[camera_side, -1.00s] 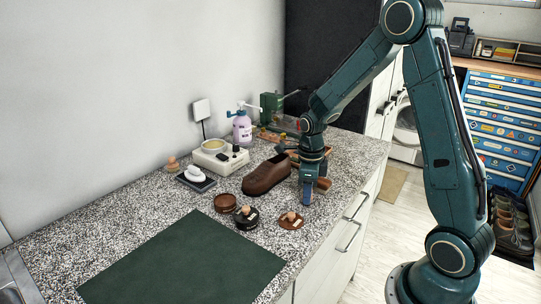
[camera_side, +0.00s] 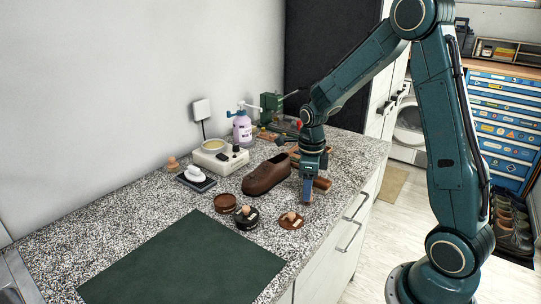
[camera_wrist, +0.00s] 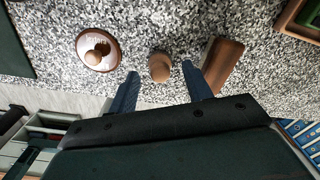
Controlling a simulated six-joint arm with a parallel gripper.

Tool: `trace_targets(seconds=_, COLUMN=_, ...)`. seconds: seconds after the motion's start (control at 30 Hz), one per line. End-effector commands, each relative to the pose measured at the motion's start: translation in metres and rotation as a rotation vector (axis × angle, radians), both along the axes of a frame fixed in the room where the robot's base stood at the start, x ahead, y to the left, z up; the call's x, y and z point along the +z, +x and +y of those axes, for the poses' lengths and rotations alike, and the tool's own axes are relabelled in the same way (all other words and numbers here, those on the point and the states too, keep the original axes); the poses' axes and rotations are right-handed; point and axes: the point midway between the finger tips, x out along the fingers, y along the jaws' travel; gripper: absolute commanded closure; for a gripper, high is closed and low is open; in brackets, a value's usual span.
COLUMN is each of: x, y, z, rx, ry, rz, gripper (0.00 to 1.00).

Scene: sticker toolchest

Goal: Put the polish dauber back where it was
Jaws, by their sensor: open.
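A small wooden knob-shaped piece, which looks like the polish dauber (camera_wrist: 160,67), stands upright on the speckled counter in the wrist view. My gripper (camera_wrist: 160,74) is open and points down, with one finger on each side of it and gaps between. In the side view my gripper (camera_side: 307,195) is low over the counter and largely hides the dauber. A flat brown tin (camera_side: 291,223) with a wooden knob and a pale label is left of the gripper. A black tin (camera_side: 246,220) also has a knob on top. A plain brown tin (camera_side: 225,203) has none.
A brown shoe (camera_side: 266,175) lies just left of my gripper. A wooden block or brush (camera_wrist: 222,65) is close to the right finger. A green mat (camera_side: 185,265) is bare at the front. A white device (camera_side: 220,158) and purple bottle (camera_side: 242,128) stand behind.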

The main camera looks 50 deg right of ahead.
Motion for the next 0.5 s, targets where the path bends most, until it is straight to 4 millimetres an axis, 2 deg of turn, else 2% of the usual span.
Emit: trace_targets(seconds=0.5, x=0.081, y=0.000, z=0.002, rx=0.000, ry=-0.001, rz=-0.003, gripper=0.50)
